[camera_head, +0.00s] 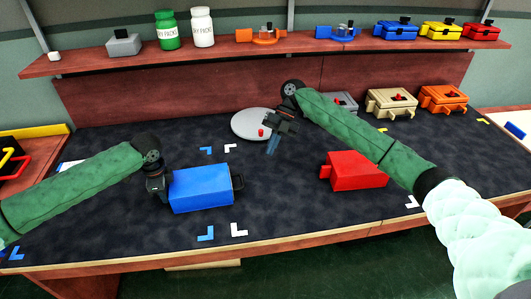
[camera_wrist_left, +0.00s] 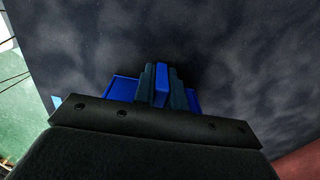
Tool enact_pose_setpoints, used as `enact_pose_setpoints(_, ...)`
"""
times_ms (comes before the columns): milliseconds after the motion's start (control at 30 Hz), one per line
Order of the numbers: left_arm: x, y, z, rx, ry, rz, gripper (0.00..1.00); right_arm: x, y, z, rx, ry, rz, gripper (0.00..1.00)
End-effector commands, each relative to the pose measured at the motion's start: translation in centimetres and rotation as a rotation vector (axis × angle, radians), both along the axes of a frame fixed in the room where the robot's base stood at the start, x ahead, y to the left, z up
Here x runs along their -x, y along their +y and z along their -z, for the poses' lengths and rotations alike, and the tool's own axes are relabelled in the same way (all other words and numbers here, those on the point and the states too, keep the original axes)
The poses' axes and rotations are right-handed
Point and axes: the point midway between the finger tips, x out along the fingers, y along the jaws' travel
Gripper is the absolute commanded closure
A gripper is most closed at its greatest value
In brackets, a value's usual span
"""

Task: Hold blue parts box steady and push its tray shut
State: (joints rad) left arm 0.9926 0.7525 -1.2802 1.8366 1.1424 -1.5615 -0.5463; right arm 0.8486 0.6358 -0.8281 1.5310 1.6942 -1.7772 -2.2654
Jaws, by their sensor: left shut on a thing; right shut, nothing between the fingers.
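The blue parts box (camera_head: 203,187) sits on the dark mat, left of centre. A dark handle (camera_head: 240,178) shows at its right end; how far its tray stands out is hard to tell. My left gripper (camera_head: 164,192) is at the box's left end. In the left wrist view my left gripper (camera_wrist_left: 162,86) is shut on a narrow blue piece of the box, with more of the blue box (camera_wrist_left: 123,89) behind the fingers. My right gripper (camera_head: 272,146) is shut and empty, above the mat, up and right of the box and apart from it.
A red box (camera_head: 358,170) stands to the right. A grey round plate (camera_head: 250,122) with a small red piece lies behind. Tan (camera_head: 391,102) and orange (camera_head: 443,99) boxes stand at the back right. Blue and white corner marks lie on the mat. A shelf (camera_head: 215,58) with bottles runs along the back.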

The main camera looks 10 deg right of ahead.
Motion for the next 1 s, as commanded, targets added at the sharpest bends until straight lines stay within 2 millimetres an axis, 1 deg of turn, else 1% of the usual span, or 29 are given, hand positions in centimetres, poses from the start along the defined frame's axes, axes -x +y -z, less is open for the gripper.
enact_pose_setpoints(300, 0.0, 0.0, 0.0, 0.0, 0.0, 0.0, 1.0, -0.1, -0.2, -0.2, 0.0, 0.001, 0.0, 1.0)
enact_pose_setpoints(333, 0.0, 0.0, 0.0, 0.0, 0.0, 0.0, 0.83, -0.1, -0.2, -0.2, 0.0, 0.001, 0.0, 1.0)
enact_pose_setpoints(433, 0.0, 0.0, 0.0, 0.0, 0.0, 0.0, 0.64, -0.1, -0.2, -0.2, 0.0, 0.001, 0.0, 1.0)
enact_pose_setpoints(467, 0.0, 0.0, 0.0, 0.0, 0.0, 0.0, 0.62, -0.1, -0.2, -0.2, 0.0, 0.001, 0.0, 1.0)
enact_pose_setpoints(767, 0.0, 0.0, -0.1, 0.0, 0.0, 0.0, 0.62, -0.1, -0.2, -0.2, 0.0, 0.001, 0.0, 1.0)
enact_pose_setpoints(867, 0.0, 0.0, -0.8, 0.0, 0.0, 0.0, 0.62, -0.1, -0.2, -0.2, 0.0, 0.001, 0.0, 1.0)
enact_pose_setpoints(1000, -0.1, 0.0, -2.8, 0.001, -0.003, 0.0, 0.62, -0.1, -0.2, -0.2, 0.0, 0.001, 0.0, 1.0)
